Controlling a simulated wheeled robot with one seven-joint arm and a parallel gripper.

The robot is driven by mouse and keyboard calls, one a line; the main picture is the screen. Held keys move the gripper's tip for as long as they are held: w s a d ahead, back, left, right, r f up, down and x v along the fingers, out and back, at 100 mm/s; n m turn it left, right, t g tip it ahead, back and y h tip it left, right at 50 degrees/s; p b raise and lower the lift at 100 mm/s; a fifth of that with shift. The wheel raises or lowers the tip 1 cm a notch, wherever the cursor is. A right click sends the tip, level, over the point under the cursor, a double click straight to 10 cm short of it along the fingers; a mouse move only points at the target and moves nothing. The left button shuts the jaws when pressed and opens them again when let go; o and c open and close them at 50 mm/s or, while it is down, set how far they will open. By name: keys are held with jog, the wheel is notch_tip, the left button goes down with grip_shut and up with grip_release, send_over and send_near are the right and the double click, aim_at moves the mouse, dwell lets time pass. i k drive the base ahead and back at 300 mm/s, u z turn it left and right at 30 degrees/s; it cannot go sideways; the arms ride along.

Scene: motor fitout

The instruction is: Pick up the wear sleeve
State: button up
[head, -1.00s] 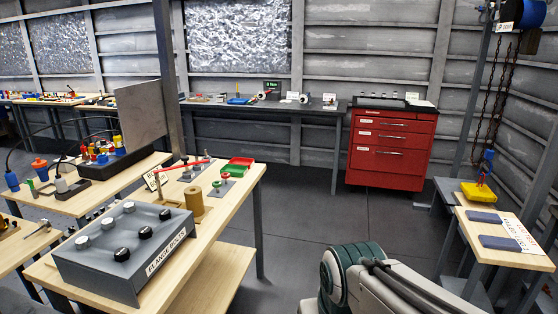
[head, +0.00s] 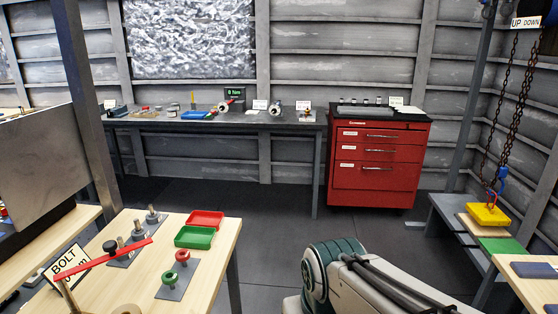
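I cannot make out for certain which thing is the wear sleeve. Small parts stand on the dark back bench (head: 232,124), among them round pale pieces (head: 275,109) near white labels, too small to tell apart. Several small dark cylinders stand on top of the red tool cabinet (head: 378,170), also too small to identify. My gripper is out of view; only a link of my arm shows at the bottom centre.
A wooden table (head: 212,288) at the near left bears a red tray (head: 206,219), a green tray (head: 194,237) and knobbed posts. Dark floor lies clear before the cabinet.

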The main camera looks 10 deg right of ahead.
aim_at(532, 270)
jog(key=z, duration=0.3)
jog(key=i, duration=1.6)
jog(key=z, duration=1.4)
jog(key=i, duration=0.85)
jog(key=z, duration=1.55)
jog(key=i, duration=1)
jog(key=z, duration=0.4)
